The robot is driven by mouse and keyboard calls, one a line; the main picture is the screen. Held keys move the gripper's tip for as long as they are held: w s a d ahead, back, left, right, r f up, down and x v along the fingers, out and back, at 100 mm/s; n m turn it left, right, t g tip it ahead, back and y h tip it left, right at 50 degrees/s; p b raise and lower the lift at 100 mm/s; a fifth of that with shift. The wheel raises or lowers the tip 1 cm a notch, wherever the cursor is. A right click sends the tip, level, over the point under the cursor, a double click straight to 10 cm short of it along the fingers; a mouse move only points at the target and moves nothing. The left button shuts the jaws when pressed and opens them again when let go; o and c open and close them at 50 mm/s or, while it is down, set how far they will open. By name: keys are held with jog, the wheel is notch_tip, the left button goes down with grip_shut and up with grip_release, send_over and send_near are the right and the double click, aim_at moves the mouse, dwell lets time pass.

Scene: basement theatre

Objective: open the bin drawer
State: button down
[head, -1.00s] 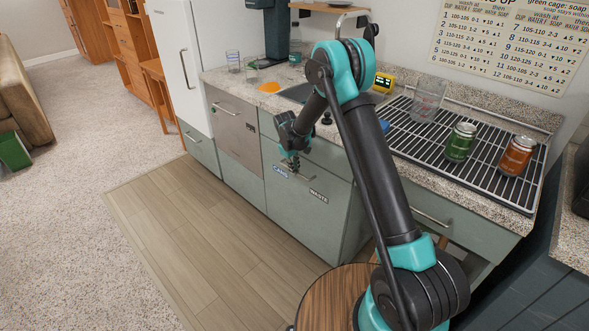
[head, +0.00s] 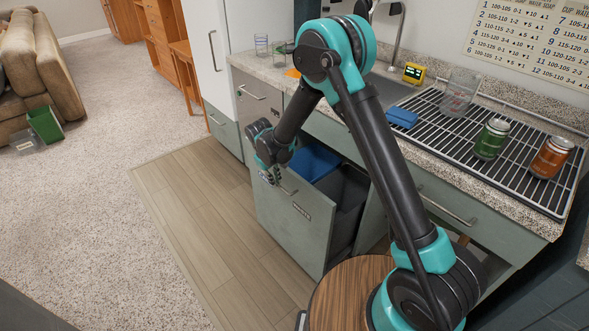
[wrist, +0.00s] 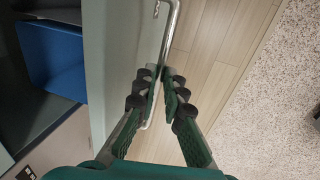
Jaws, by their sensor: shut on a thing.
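The bin drawer (head: 279,226) stands pulled out from the green cabinet, with a blue bin (head: 313,162) and a dark grey bin (head: 350,205) inside. My gripper (head: 271,177) is at the top of the drawer front. In the wrist view my gripper (wrist: 157,98) is shut on the drawer's metal handle (wrist: 169,34), with a finger on each side of the bar. The blue bin also shows in the wrist view (wrist: 52,62) at the left. Part of the drawer inside is hidden by my arm.
The counter above holds a drying rack (head: 470,140), a green can (head: 491,139), an orange can (head: 551,157) and a clear pitcher (head: 459,93). A round wooden stool (head: 340,294) stands close to the drawer's right. The wood floor (head: 200,205) left of the drawer is clear.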

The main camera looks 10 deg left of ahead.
jog(key=s+a, duration=1)
jog(key=s, duration=0.3)
jog(key=shift+a, duration=0.15)
jog(key=c, duration=1.6)
grip_release()
notch_tip(320, 180, up, 12)
jog(key=s+a, duration=0.1)
jog(key=s, duration=0.1)
jog(key=shift+a, duration=0.2)
jog(key=shift+f, duration=0.1)
